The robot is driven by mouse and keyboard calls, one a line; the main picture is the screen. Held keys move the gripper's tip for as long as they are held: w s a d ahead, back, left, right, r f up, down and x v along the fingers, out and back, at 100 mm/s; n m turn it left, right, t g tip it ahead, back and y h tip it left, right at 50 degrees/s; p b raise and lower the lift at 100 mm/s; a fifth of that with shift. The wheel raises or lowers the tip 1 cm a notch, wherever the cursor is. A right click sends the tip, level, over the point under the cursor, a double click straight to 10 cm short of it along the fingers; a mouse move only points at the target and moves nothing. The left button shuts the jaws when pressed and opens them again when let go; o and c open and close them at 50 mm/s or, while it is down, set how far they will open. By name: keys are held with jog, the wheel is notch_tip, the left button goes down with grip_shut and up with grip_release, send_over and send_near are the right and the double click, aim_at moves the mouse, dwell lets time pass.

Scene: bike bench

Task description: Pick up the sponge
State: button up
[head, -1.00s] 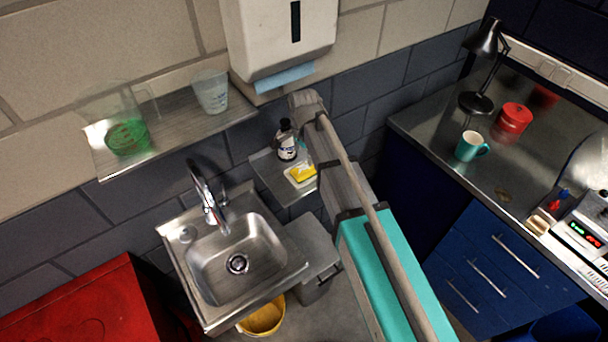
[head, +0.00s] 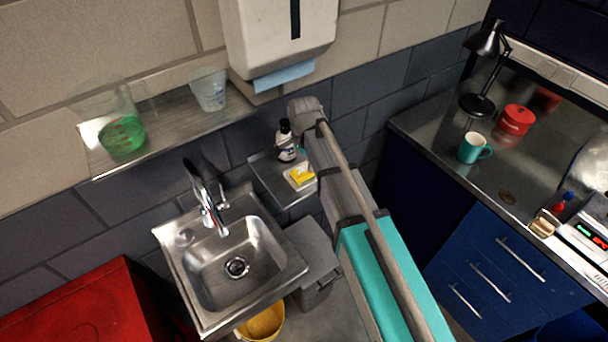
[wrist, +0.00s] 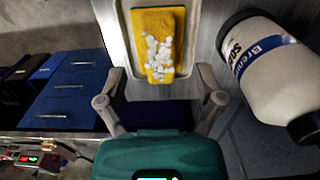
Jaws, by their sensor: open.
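The sponge (head: 301,175) is yellow and lies on a pale dish (head: 291,183) on a small metal shelf beside the sink. In the wrist view the sponge (wrist: 157,28) has white foam lumps on it, and the rim of the dish (wrist: 203,30) shows around it. My gripper (wrist: 161,78) is open and empty, its two fingers spread wider than the sponge at its near end. I cannot tell the height between the fingertips and the sponge. In the head view my arm hides the gripper.
A white bottle with a dark cap (head: 287,143) stands on the shelf (head: 267,168) close to the dish; it looms at the right in the wrist view (wrist: 270,70). The sink (head: 232,262) and tap (head: 207,205) are to the left. A paper towel dispenser (head: 275,35) hangs above.

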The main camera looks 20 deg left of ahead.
aim_at(304, 168)
jog(key=shift+f+b, duration=1.4)
jog(key=shift+f, duration=0.35)
jog(key=c, duration=1)
jog(key=shift+r, duration=0.15)
jog(key=shift+c, duration=0.2)
notch_tip(304, 168, up, 2)
jog(key=p, duration=0.2)
jog(key=shift+r+p, duration=0.2)
jog(key=shift+p, duration=0.15)
jog(key=s+d+r+p, duration=0.8)
jog(key=s+r+p, duration=0.2)
jog(key=s, duration=0.1)
jog(key=shift+d+r, duration=0.2)
jog(key=shift+s, duration=0.1)
